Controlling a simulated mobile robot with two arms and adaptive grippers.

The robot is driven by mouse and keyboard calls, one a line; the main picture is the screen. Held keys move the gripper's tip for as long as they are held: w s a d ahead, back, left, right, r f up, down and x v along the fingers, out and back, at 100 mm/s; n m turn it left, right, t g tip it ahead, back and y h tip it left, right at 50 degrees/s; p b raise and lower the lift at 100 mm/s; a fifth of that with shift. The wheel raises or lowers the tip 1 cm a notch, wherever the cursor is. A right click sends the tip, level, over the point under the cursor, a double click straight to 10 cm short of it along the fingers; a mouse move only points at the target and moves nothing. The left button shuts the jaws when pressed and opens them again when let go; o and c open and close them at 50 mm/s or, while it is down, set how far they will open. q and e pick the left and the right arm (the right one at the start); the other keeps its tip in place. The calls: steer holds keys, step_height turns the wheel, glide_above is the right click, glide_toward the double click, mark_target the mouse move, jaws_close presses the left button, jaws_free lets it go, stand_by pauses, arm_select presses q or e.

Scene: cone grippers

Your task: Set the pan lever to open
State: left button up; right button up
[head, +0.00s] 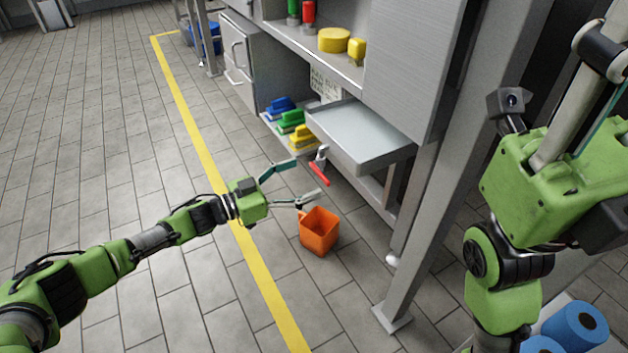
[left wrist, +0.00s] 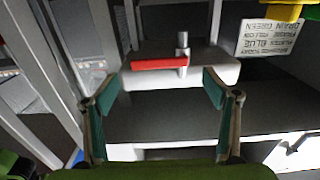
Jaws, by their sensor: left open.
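The pan lever has a red handle (head: 320,174) on a metal post, at the front of the grey pan (head: 360,135) under the steel unit. In the left wrist view the red handle (left wrist: 158,64) lies sideways, pointing left from its upright post (left wrist: 183,50). My left gripper (head: 307,179) is open, its fingers spread on either side of the lever in the head view. In the left wrist view the open fingertips (left wrist: 160,86) frame the lever with nothing between them; contact is not seen. My right gripper is out of view.
An orange bucket (head: 319,232) stands on the floor just below my left gripper. A steel post (head: 440,180) rises to the right. Blue, green and yellow items (head: 293,120) sit on a low shelf to the left. A printed sign (left wrist: 267,37) shows in the wrist view. The left floor is clear.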

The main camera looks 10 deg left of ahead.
mark_target(318, 173)
arm_select(q)
steer(key=shift+b+x, duration=0.6)
steer(key=shift+x, duration=1.35)
steer(key=shift+s, duration=0.1)
steer(key=c, duration=1.5)
steer(key=shift+c, duration=0.2)
